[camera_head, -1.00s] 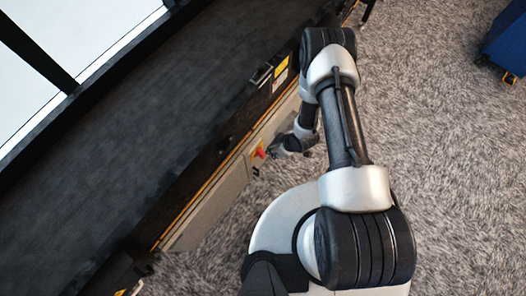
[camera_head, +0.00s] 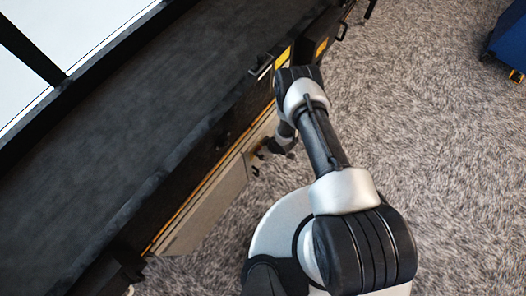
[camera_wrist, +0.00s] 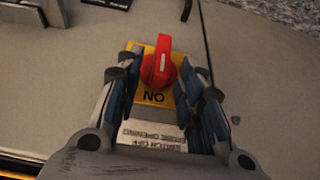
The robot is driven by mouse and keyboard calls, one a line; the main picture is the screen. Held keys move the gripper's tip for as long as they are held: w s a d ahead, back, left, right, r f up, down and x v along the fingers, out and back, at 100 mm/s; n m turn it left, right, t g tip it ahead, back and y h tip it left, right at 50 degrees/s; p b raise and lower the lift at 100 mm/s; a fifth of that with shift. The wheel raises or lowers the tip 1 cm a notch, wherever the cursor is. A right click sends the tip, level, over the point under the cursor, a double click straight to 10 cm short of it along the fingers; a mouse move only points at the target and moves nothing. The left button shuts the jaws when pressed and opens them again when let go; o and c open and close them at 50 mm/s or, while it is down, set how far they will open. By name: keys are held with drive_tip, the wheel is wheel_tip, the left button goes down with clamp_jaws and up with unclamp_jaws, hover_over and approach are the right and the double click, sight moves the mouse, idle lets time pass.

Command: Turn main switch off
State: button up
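The main switch is a red rotary knob (camera_wrist: 158,66) on a yellow plate (camera_wrist: 135,49) in the wrist view. Its handle lies roughly in line with the printed "ON". A label below it has partly readable text. My gripper (camera_wrist: 158,78) is open, with one finger on each side of the knob; I cannot tell whether either finger touches it. In the head view my gripper (camera_head: 266,148) is at the cabinet (camera_head: 212,205) on the sorter's side, and it mostly hides the switch.
The dark sorter bed (camera_head: 130,120) runs diagonally along the left. A black handle (camera_head: 262,70) sticks out from its side. Carpet (camera_head: 430,130) lies open on the right, with a blue object (camera_head: 508,40) at the top right.

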drive_tip(key=shift+f, duration=0.1)
drive_tip(key=shift+c, duration=0.4)
clamp_jaws()
